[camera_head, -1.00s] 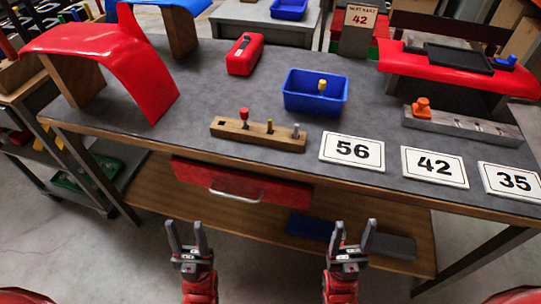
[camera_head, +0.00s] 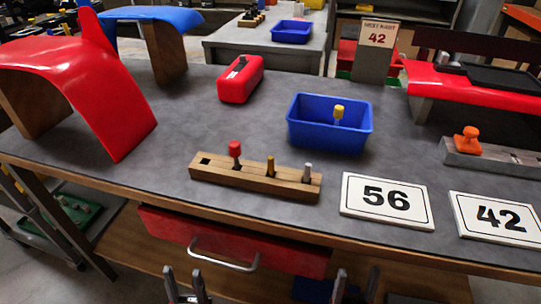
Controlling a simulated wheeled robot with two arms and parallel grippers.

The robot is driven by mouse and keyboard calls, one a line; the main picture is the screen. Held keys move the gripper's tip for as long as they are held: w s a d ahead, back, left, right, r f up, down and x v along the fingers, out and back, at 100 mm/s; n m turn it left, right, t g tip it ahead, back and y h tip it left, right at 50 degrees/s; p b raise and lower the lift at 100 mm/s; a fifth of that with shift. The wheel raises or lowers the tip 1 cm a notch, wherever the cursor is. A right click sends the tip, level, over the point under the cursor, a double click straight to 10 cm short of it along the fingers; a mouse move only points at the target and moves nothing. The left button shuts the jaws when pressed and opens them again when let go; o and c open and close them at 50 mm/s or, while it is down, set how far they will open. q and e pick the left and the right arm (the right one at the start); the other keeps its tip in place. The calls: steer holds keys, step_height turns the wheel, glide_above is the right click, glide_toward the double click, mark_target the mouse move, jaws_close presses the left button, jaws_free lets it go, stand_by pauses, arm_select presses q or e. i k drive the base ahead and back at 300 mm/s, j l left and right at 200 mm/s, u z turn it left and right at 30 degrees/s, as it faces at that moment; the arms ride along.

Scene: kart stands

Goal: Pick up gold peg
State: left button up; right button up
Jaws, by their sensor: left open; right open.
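A gold peg (camera_head: 270,167) stands upright in a wooden block (camera_head: 240,182) on the grey workbench. A red-topped peg (camera_head: 235,153) stands to its left and a silver peg (camera_head: 307,173) to its right; the block's leftmost hole is empty. Another peg with a yellow top (camera_head: 339,113) stands in the blue bin (camera_head: 328,137). My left gripper (camera_head: 185,284) and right gripper (camera_head: 355,284) show only their fingers at the bottom edge. Both are open and empty, in front of the bench and apart from the pegs.
Number cards 56 (camera_head: 387,201) and 42 (camera_head: 500,218) lie right of the block. A red box (camera_head: 240,80) and a red curved panel (camera_head: 75,75) stand behind and left. A red drawer (camera_head: 225,245) with a handle is under the bench edge.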

mark_target(270, 160)
steer(key=k+j, duration=0.1)
steer(key=j, duration=0.2)
steer(key=k+j, duration=0.1)
steer(key=j, duration=0.2)
steer(key=k+j, duration=0.1)
steer(key=j, duration=0.2)
steer(key=j+z, duration=1.25)
steer(key=l+z, duration=0.1)
steer(key=z, duration=0.3)
steer(key=k, duration=0.05)
